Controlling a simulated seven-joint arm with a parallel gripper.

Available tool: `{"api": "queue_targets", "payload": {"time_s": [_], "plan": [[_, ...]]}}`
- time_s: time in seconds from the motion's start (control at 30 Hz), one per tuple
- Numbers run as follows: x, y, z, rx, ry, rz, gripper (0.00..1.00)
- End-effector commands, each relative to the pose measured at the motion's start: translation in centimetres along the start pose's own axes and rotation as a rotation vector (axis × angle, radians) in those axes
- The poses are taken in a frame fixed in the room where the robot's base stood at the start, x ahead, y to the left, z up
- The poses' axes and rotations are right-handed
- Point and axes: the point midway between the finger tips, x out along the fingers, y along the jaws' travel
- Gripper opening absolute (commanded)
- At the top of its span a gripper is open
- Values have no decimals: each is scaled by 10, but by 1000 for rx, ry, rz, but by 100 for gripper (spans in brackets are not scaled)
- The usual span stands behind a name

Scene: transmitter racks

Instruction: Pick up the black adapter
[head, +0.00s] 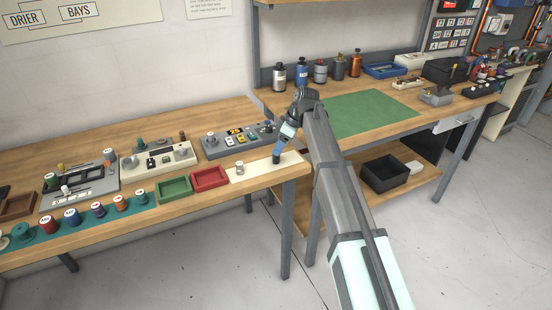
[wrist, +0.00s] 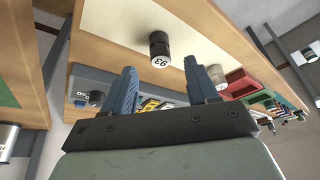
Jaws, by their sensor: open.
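In the wrist view, the black adapter (wrist: 158,42) is a short dark cylinder with a pale, marked end face, standing on a cream mat (wrist: 115,18).
A red tray (head: 209,179) and a green tray (head: 175,188) lie left of the mat. A grey control box (head: 238,140) stands behind it. Several coloured, white-topped spools line the teal strip (head: 20,251). Another bench with a green mat (head: 372,113) stands to the right.

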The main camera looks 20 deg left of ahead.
Motion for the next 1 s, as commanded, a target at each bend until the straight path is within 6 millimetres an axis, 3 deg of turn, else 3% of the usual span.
{"api": "queue_targets", "payload": {"time_s": [0.17,0.53,0.8,1.0], "plan": [[6,0,0,0,0,-1,58],[50,-1,0,0,0,-1,58],[53,-1,0,0,0,0,58],[53,-1,0,0,0,0,39]]}}
